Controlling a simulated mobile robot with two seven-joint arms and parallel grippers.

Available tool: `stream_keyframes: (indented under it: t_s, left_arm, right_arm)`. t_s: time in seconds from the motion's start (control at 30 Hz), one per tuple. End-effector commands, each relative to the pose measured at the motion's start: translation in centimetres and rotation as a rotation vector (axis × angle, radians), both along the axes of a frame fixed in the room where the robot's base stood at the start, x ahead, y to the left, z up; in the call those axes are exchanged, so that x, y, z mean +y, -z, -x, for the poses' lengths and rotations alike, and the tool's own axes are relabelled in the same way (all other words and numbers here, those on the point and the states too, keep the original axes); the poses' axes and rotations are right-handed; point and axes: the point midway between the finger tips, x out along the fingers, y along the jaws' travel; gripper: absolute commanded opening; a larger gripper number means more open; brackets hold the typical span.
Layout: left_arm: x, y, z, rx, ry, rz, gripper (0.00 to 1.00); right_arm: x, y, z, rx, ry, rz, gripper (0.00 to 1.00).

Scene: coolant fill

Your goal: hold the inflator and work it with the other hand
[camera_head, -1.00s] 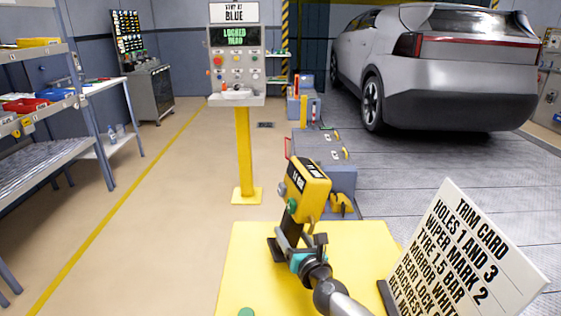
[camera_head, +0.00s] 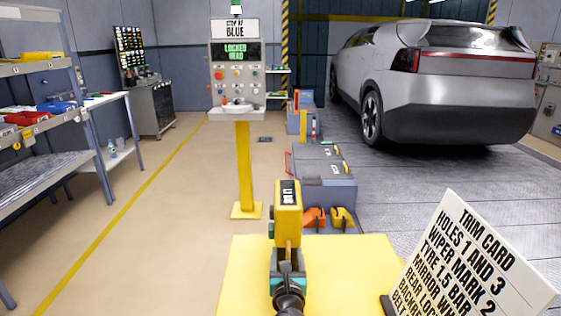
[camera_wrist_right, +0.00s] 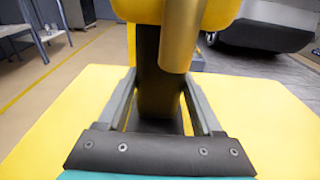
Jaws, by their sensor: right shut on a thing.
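The yellow inflator (camera_head: 288,215) with a black grip is upright above the yellow table top, in the lower middle of the head view. My right gripper (camera_head: 287,255) is shut on its black grip. In the right wrist view the gripper's two fingers (camera_wrist_right: 158,95) stand on either side of the black grip (camera_wrist_right: 150,60), and a brass-coloured cylinder (camera_wrist_right: 183,35) hangs from the yellow body. A green part shows on the inflator's left side. My left gripper is not in view.
The yellow table top (camera_head: 370,275) is mostly clear. A trim card (camera_head: 470,260) stands at its right. Beyond are orange and yellow chocks, a grey cabinet (camera_head: 325,170), a pedestal panel reading "LOCKED HEAD" (camera_head: 236,60) and a silver car (camera_head: 450,90). Shelving (camera_head: 40,120) stands at the left.

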Motion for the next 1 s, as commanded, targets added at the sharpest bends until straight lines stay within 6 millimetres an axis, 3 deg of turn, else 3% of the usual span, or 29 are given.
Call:
stream_keyframes:
  t_s: [0.07,0.57,1.0]
  left_arm:
    - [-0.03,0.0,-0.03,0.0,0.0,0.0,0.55]
    - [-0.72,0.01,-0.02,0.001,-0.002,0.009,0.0]
    - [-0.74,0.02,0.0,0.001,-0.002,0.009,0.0]
  right_arm:
    - [0.02,-0.18,-0.06,-0.003,0.0,-0.001,0.23]
    - [0.0,-0.08,-0.03,-0.002,0.0,-0.002,0.23]
    - [-0.01,-0.01,0.01,0.0,0.0,-0.002,0.23]
